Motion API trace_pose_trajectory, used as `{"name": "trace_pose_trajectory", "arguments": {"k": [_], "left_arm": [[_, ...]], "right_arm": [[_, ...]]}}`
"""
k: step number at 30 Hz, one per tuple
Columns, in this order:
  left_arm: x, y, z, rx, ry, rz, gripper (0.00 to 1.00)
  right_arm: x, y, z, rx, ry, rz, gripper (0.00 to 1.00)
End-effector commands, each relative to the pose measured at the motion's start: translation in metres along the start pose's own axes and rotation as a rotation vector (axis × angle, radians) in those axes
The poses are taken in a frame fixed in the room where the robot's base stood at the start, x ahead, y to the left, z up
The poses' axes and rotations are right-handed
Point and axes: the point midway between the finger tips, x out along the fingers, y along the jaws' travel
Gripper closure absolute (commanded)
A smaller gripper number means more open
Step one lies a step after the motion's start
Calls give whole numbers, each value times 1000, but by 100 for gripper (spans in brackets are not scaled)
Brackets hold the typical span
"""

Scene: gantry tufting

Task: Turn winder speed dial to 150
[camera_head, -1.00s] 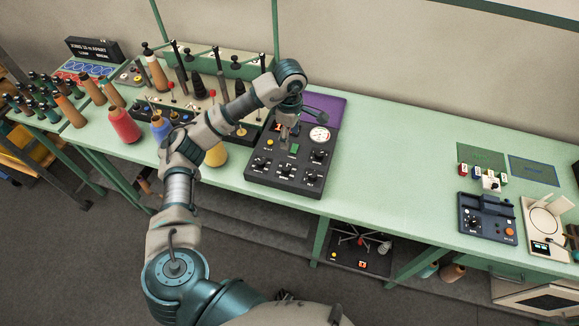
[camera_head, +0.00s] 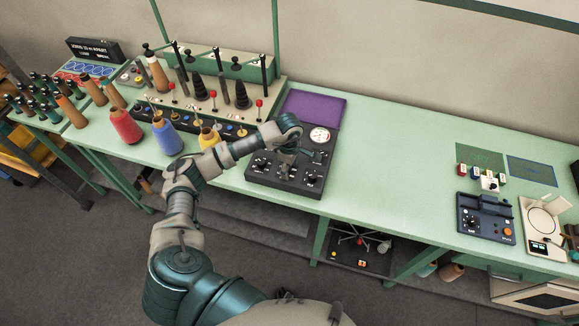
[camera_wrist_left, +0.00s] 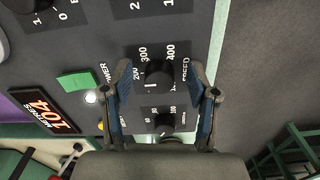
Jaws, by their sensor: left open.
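The winder control box (camera_head: 254,178) is dark and stands on the green table in the head view. In the left wrist view, the black speed dial (camera_wrist_left: 160,73) sits on its panel beside the word SPEED, with numbers such as 200, 300 and 400 around it. A pale mark shows at the dial's edge, but the exact setting is hard to read. My left gripper (camera_wrist_left: 161,82) is open, with one blue-grey finger on each side of the dial; contact cannot be told. In the head view, my left gripper (camera_head: 286,168) is over the box's front row and hides the middle knob.
A smaller knob (camera_wrist_left: 164,121) lies close to the speed dial, between the fingers. Yarn cones (camera_head: 125,127) stand left of the box.

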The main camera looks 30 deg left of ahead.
Motion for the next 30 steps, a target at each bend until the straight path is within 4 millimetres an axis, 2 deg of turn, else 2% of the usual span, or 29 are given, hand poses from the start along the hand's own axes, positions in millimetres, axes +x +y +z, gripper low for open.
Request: {"name": "trace_pose_trajectory", "arguments": {"k": [6, 13, 30], "left_arm": [[1, 0, -2, -1, -2, 0, 41], [0, 0, 2, -1, 1, 1, 98], [-3, 1, 8, 5, -7, 6, 100]], "right_arm": [[0, 2, 0, 0, -1, 2, 60], [0, -4, -1, 3, 1, -4, 60], [0, 1, 0, 0, 0, 1, 60]]}}
